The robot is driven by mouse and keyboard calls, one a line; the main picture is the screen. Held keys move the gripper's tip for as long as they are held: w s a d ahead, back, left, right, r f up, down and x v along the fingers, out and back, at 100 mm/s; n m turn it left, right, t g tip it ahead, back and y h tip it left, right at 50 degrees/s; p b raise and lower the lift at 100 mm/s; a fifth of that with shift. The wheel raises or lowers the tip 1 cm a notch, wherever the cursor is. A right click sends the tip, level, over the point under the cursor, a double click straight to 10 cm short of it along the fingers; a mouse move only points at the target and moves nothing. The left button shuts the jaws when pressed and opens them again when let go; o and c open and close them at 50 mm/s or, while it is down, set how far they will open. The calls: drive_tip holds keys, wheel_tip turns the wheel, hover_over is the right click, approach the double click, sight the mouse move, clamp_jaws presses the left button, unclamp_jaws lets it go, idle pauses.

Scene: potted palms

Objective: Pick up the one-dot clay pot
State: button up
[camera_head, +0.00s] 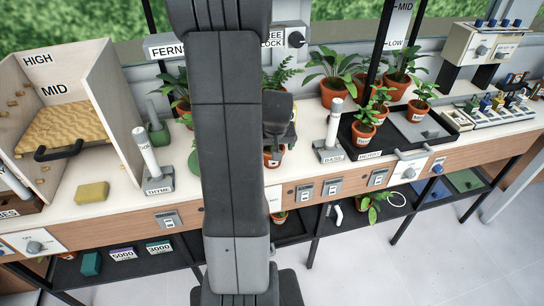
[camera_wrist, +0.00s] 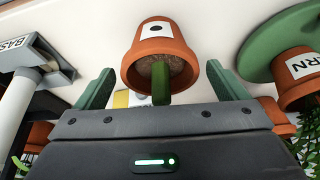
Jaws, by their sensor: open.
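The one-dot clay pot (camera_wrist: 181,45) is a terracotta pot with a white label bearing one black dot. In the wrist view it is at the upper middle, its open rim facing the camera, with dark soil and a green stub inside. My gripper (camera_wrist: 160,70) is open, its green fingers to the left and right of the pot with visible gaps. It seems to hold nothing. In the head view a clay pot (camera_head: 271,162) shows at the bench middle, partly hidden by my gripper (camera_head: 279,135) and arm; I cannot read its label there.
A white post with a grey base (camera_head: 328,152) stands to the right, and a black tray (camera_head: 372,160) with potted plants beyond it. A pot labelled FERN (camera_wrist: 298,78) is close on the right in the wrist view. A yellow block (camera_head: 92,193) lies at left.

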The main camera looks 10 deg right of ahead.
drive_tip(key=shift+w+f, duration=0.25)
drive_tip(key=shift+f, duration=0.35)
drive_tip(key=c, duration=1.1)
drive_tip(key=shift+c, duration=0.2)
